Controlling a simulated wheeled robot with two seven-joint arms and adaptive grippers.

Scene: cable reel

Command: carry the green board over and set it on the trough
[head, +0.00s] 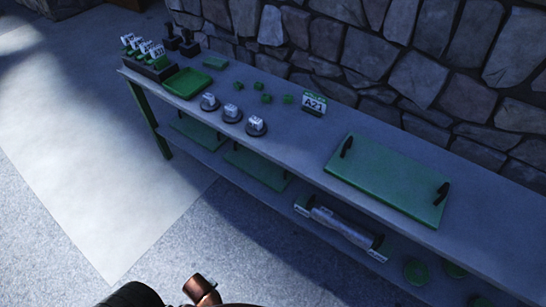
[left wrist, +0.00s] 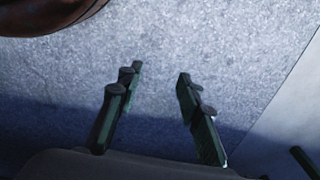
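The green board (head: 388,182) lies flat on the right part of the long bench top. It has two dark upright handles, one near its left end (head: 347,147) and one near its right end (head: 442,192). I cannot pick out a trough for certain. My left gripper (left wrist: 158,85) shows in the left wrist view with its fingers apart and nothing between them, over bare floor. Neither gripper shows in the head view; only a copper-coloured and black part of mine is at its bottom edge.
The bench (head: 300,135) runs along a stone wall (head: 430,60). A green tray (head: 187,83), several small green blocks, dark round pieces and an A21 sign (head: 314,104) stand left of the board. A grey roll (head: 342,226) lies on the lower shelf. Floor in front is clear.

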